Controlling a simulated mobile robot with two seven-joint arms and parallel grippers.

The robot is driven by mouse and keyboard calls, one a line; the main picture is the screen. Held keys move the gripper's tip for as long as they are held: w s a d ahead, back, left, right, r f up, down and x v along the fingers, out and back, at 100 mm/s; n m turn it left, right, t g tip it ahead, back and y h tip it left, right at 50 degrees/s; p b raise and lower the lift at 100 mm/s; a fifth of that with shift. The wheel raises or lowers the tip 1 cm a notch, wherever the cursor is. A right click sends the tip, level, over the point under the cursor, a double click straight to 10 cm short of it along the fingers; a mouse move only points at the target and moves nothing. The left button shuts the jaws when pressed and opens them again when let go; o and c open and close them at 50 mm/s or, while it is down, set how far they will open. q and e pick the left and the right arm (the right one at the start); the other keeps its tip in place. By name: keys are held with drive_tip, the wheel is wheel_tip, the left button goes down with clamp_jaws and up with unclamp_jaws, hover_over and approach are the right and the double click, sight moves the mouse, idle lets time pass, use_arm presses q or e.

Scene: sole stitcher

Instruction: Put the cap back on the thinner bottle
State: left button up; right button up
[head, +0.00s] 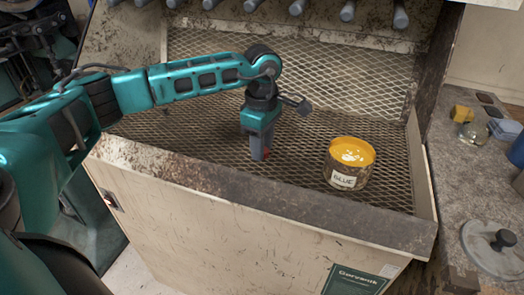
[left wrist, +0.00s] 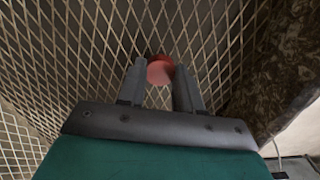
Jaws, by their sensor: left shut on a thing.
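My left gripper (head: 260,152) points down over the mesh floor of the booth and is shut on a small red cap (left wrist: 160,69). In the left wrist view the round red cap sits between the two grey fingertips. I cannot make out the thinner bottle for certain in either view. My right gripper is not in view.
A pot labelled BLUE with yellow contents (head: 343,181) stands on the mesh right of my left gripper. The booth's front ledge (head: 270,205) is a raised edge. The right-hand bench holds a round grey lid (head: 480,255), a yellow block and blue items. The mesh behind is clear.

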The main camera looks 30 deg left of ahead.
use_arm(q)
drive_tip(key=shift+c, duration=1.1)
drive_tip(key=shift+r, duration=0.1)
wheel_tip(320, 180, up, 20)
drive_tip(key=p, duration=0.1)
